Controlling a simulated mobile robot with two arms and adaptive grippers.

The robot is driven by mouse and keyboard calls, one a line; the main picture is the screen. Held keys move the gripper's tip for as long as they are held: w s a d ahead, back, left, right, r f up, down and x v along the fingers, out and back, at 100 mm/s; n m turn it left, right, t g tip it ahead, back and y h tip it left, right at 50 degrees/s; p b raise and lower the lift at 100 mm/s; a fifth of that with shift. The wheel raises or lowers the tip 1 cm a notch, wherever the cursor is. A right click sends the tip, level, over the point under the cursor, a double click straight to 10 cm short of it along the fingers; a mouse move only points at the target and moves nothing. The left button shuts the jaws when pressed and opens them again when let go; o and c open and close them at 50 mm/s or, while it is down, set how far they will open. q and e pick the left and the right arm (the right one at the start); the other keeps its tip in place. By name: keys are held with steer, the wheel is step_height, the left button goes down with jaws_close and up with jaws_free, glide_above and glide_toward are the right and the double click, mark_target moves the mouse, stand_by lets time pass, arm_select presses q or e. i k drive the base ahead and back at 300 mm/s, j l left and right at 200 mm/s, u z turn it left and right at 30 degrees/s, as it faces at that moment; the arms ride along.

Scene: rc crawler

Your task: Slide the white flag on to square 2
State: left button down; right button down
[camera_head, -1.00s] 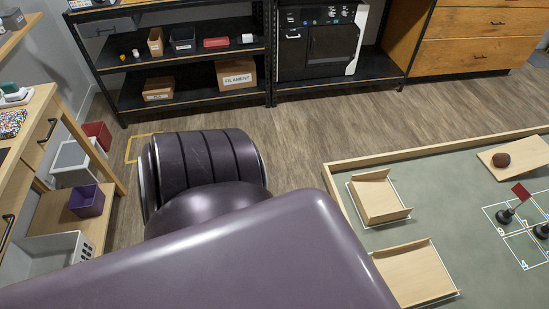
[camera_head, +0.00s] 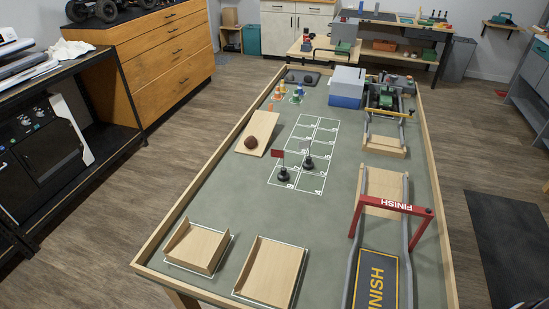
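A white flag (camera_head: 305,145) stands upright on a round black base (camera_head: 308,163) on the numbered grid (camera_head: 309,189), near its front end. A red flag (camera_head: 277,153) on a similar black base stands just left of it on the same grid. The grid is a set of white-outlined squares on a green tabletop (camera_head: 225,217). Its numerals are small, and I cannot clearly pick out square 2. Neither gripper is in view.
A brown ball rests on a tilted wooden board (camera_head: 257,136) left of the grid. Two wooden ramps, (camera_head: 197,247) and (camera_head: 270,272), lie at the front left. A red finish arch (camera_head: 392,206) stands to the right. A blue and white box (camera_head: 346,88) is behind. A wooden rim edges the table.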

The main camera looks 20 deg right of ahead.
mark_target(308, 164)
steer(key=i+j+u, duration=0.35)
steer(key=j, duration=0.3)
steer(key=i+j+u, duration=0.35)
steer(key=j, duration=0.3)
steer(key=i+j+u, duration=0.35)
steer(key=i+j, duration=0.15)
steer(key=i, duration=0.2)
steer(key=i+j+z, duration=0.1)
steer(key=i, duration=0.3)
steer(key=i+j, duration=0.3)
steer(key=i+z, duration=0.2)
steer(key=z, duration=0.25)
steer(key=i+z, duration=0.2)
steer(key=z, duration=0.25)
steer(key=i+z, duration=0.2)
steer(key=z, duration=0.25)
steer(key=i+j+z, duration=0.15)
steer(key=z, duration=0.3)
steer(key=i+z, duration=0.15)
steer(key=z, duration=0.25)
steer(key=i+j+z, duration=0.1)
steer(key=z, duration=0.3)
steer(key=i+j+z, duration=0.15)
steer(key=z, duration=0.3)
steer(key=i+j+z, duration=0.15)
steer(key=z, duration=0.25)
steer(key=i+j+z, duration=0.1)
steer(key=j+z, duration=0.15)
steer(key=z, duration=0.15)
